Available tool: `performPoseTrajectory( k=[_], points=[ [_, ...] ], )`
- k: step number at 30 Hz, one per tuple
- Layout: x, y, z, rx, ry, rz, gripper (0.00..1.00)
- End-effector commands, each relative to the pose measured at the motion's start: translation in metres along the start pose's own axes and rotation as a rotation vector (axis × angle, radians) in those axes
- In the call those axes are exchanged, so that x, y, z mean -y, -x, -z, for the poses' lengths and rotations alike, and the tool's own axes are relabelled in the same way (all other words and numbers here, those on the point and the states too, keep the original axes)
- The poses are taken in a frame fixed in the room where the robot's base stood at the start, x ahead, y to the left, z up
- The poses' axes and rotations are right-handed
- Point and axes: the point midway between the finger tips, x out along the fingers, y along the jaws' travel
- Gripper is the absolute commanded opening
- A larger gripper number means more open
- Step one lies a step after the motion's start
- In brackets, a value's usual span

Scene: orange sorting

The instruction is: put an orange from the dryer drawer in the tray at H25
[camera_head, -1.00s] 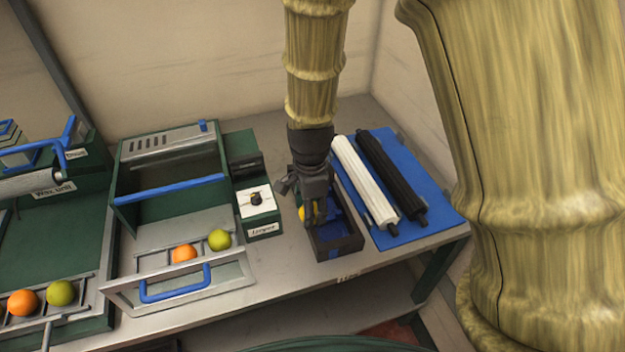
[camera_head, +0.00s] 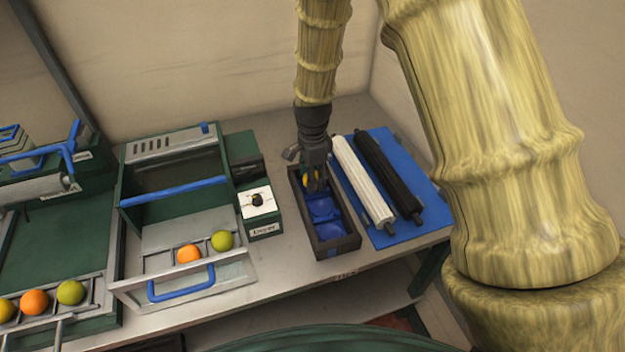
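My gripper (camera_head: 314,184) points down over the back end of a dark tray (camera_head: 337,251) with blue cups inside. It is shut on a yellow-orange fruit (camera_head: 306,181), mostly hidden by the fingers; I cannot tell whether the fruit touches the cup. The nearer cups of the tray are empty. The dryer drawer (camera_head: 235,277) is pulled out by its blue handle side, left of the tray. In it lie an orange fruit (camera_head: 189,254) and a yellow-green fruit (camera_head: 222,240). The label on the table edge below the tray is too small to read.
A small green box with a dial (camera_head: 257,202) stands between dryer and tray. A blue mat (camera_head: 408,233) with a white roller (camera_head: 362,182) and a black roller (camera_head: 389,175) lies close on the tray's right. Several fruits lie in a rack (camera_head: 86,309) at the far left.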

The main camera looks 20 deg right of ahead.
Motion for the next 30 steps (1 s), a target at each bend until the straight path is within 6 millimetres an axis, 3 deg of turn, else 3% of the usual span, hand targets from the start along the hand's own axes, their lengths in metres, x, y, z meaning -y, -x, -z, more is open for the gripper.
performPoseTrajectory(
  k=[7, 14, 15, 16, 30],
  points=[
    [-0.001, -0.022, 0.000, 0.000, -0.001, -0.003, 0.23],
    [-0.001, -0.025, 0.000, 0.000, -0.001, -0.001, 0.23],
    [-0.001, -0.025, 0.000, 0.000, -0.001, -0.001, 0.53],
    [-0.001, -0.025, 0.000, 0.000, -0.001, -0.001, 0.56],
    [0.000, -0.018, 0.000, 0.000, -0.001, 0.001, 0.56]
  ],
)
